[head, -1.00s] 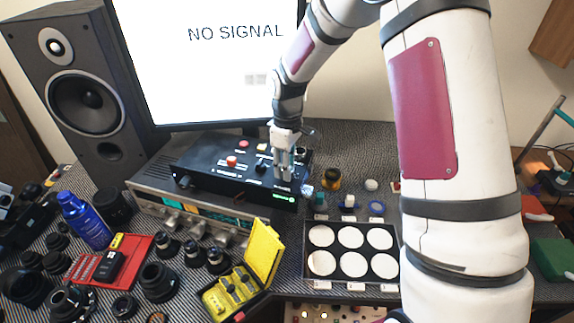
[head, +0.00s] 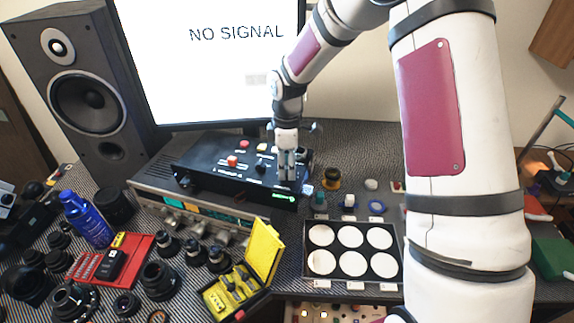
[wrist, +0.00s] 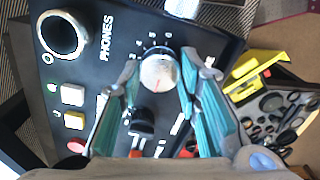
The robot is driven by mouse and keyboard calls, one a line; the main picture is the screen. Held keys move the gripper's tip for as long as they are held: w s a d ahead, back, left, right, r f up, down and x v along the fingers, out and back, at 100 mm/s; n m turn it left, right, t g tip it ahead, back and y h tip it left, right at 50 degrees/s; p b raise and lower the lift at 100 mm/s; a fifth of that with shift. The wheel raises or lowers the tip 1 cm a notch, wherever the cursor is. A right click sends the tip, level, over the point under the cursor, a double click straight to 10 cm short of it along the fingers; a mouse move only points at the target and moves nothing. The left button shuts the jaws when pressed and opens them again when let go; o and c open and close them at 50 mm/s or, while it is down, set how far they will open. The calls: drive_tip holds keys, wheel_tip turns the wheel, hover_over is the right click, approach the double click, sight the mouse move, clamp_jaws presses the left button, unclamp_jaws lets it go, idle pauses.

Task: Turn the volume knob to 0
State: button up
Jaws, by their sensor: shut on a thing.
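The volume knob (wrist: 157,73) is a small round silver-white knob with a red pointer line. It stands on the black control box (head: 205,166), with a ring of white marks and digits around it. In the wrist view my gripper (wrist: 160,68) has one finger on each side of the knob and is shut on it. I cannot read for certain which digit the pointer meets. In the head view my gripper (head: 287,179) points down at the right end of the box, and its fingers hide the knob.
Beside the knob are a PHONES socket (wrist: 63,34), a black knob (wrist: 143,121), and white, yellow and red buttons. The box rests on a silver receiver (head: 150,204). An open yellow case (head: 262,248) and a tray of white discs (head: 311,236) lie in front.

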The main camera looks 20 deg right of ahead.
sight(287, 168)
drive_tip(key=o, duration=1.1)
drive_tip(key=shift+o, duration=0.2)
wheel_tip(287, 168, up, 12)
drive_tip(key=shift+r, duration=0.1)
